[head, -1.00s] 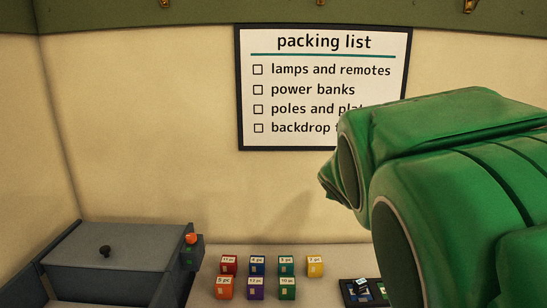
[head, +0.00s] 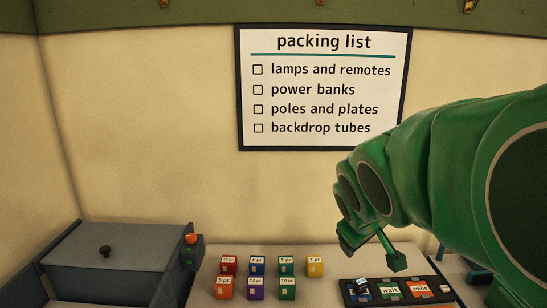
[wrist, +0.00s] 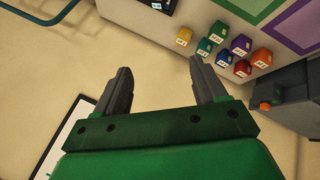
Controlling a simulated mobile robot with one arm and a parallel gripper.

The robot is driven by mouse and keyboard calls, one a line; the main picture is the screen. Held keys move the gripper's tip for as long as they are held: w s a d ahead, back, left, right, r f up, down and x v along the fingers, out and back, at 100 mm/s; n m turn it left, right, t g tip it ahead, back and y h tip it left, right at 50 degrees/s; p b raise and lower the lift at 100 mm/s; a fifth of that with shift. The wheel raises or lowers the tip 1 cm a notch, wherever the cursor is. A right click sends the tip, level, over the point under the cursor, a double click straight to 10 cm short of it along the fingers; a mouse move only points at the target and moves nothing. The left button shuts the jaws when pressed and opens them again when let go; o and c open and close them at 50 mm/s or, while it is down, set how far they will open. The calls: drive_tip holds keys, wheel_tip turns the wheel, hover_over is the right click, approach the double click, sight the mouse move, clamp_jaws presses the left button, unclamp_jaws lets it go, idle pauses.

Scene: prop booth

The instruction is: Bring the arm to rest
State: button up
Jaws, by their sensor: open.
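My green arm comes in from the right in the head view, in front of the wall and above the tabletop's right side. My gripper (wrist: 163,88) shows in the wrist view with its two grey fingers wide apart and nothing between them. In the head view its end is low, above the dark tray (head: 441,270), and the arm's bulk partly hides it. Both wrist-view fingers point toward bare wall and tabletop, touching nothing that I can see.
Several coloured cubes (head: 255,288) stand in two rows at the middle, also visible in the wrist view (wrist: 218,45). A grey lidded box (head: 120,250) with an orange knob (head: 191,238) beside it stands left. The packing list (head: 323,88) hangs on the wall.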

drive_tip(key=s+a+f+m+g+y, duration=0.1)
drive_tip(key=s+f+g, duration=0.3)
drive_tip(key=s, duration=0.9)
drive_tip(key=s+a+f+m+g+y, duration=0.1)
drive_tip(key=s+f+m+g, duration=0.3)
drive_tip(key=s, duration=0.9)
wheel_tip(320, 180, down, 3)
drive_tip(key=shift+a+f+m, duration=0.1)
drive_tip(key=shift+a+m, duration=0.2)
drive_tip(key=shift+a, duration=0.05)
